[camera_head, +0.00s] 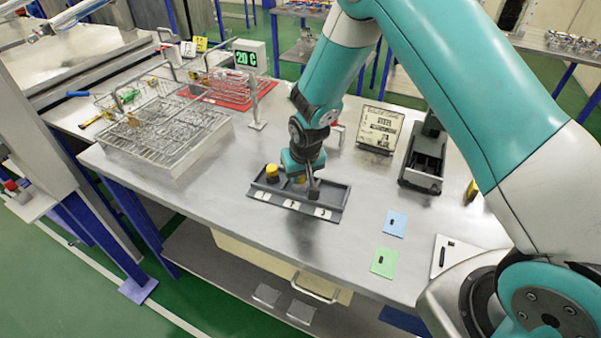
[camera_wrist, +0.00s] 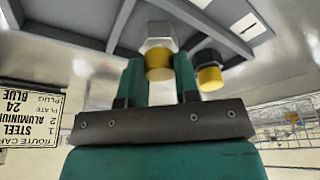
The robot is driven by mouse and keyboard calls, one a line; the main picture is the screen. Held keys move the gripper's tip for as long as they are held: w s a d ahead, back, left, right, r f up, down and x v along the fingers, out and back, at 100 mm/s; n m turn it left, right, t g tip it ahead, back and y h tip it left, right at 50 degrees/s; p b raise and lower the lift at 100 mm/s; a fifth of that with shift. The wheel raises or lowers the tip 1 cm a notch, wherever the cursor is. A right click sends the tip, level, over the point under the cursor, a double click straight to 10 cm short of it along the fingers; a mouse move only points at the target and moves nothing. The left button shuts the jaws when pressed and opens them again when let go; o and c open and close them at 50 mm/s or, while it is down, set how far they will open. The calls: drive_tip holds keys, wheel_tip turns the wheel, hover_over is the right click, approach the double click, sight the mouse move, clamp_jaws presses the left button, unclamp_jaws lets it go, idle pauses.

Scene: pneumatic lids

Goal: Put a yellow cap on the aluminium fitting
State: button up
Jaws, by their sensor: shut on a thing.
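A grey tray (camera_head: 338,197) with compartments marked by white number tags stands on the metal table. The silver fitting (camera_wrist: 160,32) stands in the middle compartment. My gripper (camera_wrist: 160,78) is over it, with its two fingers shut on a yellow cap (camera_wrist: 158,68). The cap lines up with the end of the silver fitting and appears to touch it; how far it is seated I cannot tell. A black fitting with another yellow cap (camera_wrist: 210,78) is in the neighbouring compartment; this cap also shows in the head view (camera_head: 272,170).
A route card (camera_head: 380,127) stands behind the tray, with a black device (camera_head: 424,160) to its right. Wire baskets (camera_head: 165,125) and a temperature display (camera_head: 249,56) are at the left. Blue (camera_head: 395,223) and green (camera_head: 384,262) cards lie at the front right.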

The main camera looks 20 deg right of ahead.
drive_tip(key=shift+f, duration=0.25)
drive_tip(key=o, duration=1.3)
drive_tip(key=shift+o, duration=0.2)
drive_tip(key=shift+r, duration=0.15)
drive_tip(key=shift+r+p, duration=2.25)
drive_tip(key=shift+r, duration=1.2)
